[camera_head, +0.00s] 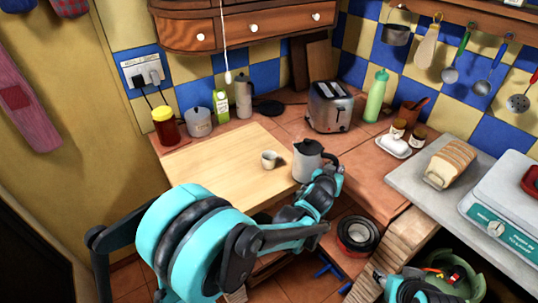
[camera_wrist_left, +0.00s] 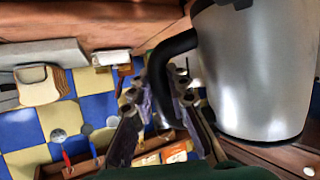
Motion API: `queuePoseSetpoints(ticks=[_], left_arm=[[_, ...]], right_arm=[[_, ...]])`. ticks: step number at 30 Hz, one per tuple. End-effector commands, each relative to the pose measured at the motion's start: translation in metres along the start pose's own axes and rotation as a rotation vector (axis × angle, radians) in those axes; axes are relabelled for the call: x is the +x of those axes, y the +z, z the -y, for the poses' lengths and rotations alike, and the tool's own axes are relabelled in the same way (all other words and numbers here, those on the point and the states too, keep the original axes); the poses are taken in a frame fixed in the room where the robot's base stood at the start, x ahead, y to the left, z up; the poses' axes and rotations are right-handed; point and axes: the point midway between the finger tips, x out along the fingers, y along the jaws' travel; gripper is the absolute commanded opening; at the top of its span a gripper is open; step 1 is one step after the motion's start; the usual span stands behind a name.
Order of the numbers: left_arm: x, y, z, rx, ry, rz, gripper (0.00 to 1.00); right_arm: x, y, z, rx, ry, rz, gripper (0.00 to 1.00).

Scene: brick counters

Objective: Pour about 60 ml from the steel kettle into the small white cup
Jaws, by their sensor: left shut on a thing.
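The steel kettle (camera_head: 307,162) has a dark lid and a black handle. It is upright at the right edge of the pale wooden board (camera_head: 215,165); I cannot tell whether its base touches the surface. My left gripper (camera_head: 331,172) is shut on the kettle's handle. In the left wrist view the fingers (camera_wrist_left: 163,100) sit around the black handle (camera_wrist_left: 172,48), beside the kettle's shiny body (camera_wrist_left: 262,75). The small white cup (camera_head: 268,160) stands upright on the board, just left of the kettle; its contents are not clear. Part of my right arm shows at the bottom right.
A toaster (camera_head: 335,106) and a green bottle (camera_head: 376,96) stand behind the kettle. Bread (camera_head: 451,164) and a scale (camera_head: 505,215) are at right. The board's left part is clear.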

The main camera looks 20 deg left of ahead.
Motion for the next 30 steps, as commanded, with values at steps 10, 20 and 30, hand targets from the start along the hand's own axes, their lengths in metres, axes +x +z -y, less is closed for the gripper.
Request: queuePoseSetpoints(ticks=[10, 20, 30], left_arm=[[-0.011, -0.026, 0.011, -0.160, 0.063, -0.006, 0.00], [-0.019, -0.046, 0.028, -0.337, 0.134, -0.007, 0.00], [-0.025, -0.061, 0.049, -0.503, 0.202, -0.009, 0.00]], right_arm=[[-0.018, -0.013, 0.000, 0.000, 0.000, 0.000, 0.40], [-0.029, -0.021, 0.000, 0.000, 0.000, 0.000, 0.40], [-0.035, -0.025, 0.000, 0.000, 0.000, 0.000, 0.40]])
